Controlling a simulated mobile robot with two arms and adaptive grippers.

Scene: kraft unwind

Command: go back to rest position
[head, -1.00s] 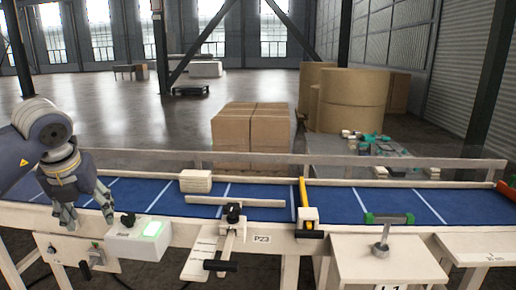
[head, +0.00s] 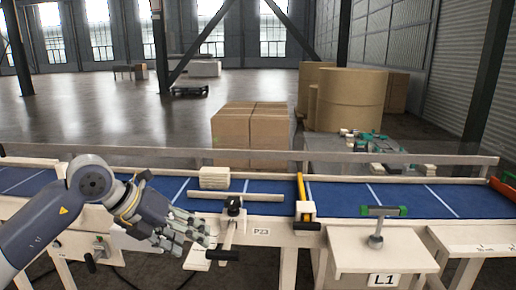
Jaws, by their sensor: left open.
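My left gripper (head: 190,236) is open and empty. It hangs at the front edge of the blue conveyor (head: 340,198), left of the black-knobbed clamp (head: 233,207) and the P23 label. Its fingers point to the right and slightly down. My right gripper is not in view.
A cream block (head: 214,177) lies on the conveyor behind my left gripper. Cardboard boxes (head: 251,130) stand behind the conveyor.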

